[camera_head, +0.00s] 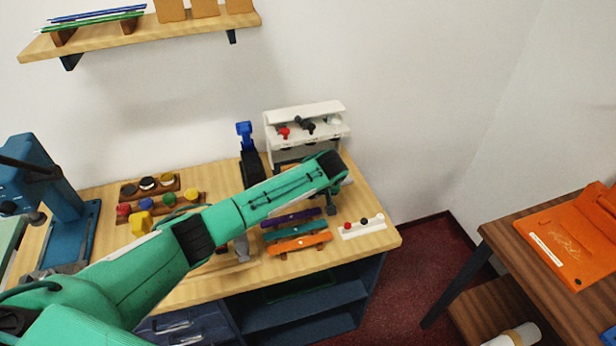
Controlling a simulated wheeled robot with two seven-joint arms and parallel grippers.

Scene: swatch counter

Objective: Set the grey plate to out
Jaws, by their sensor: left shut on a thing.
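My left arm reaches in from the lower left across the counter. Its gripper (332,208) is at the front right of the white rack (305,108), low over the counter. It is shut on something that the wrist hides. The rack carries a red knob (284,132), a black knob (306,126) and a pale knob (333,120). I cannot make out a grey plate for certain; the rack's lower part is partly behind my arm. My right gripper is not in view.
Purple, teal and orange bars (300,243) lie in front of my arm. A white strip with small balls (362,229) is to their right. Paint pots (169,199) and a blue press (68,230) stand left. A wooden table (530,260) stands right, across a floor gap.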

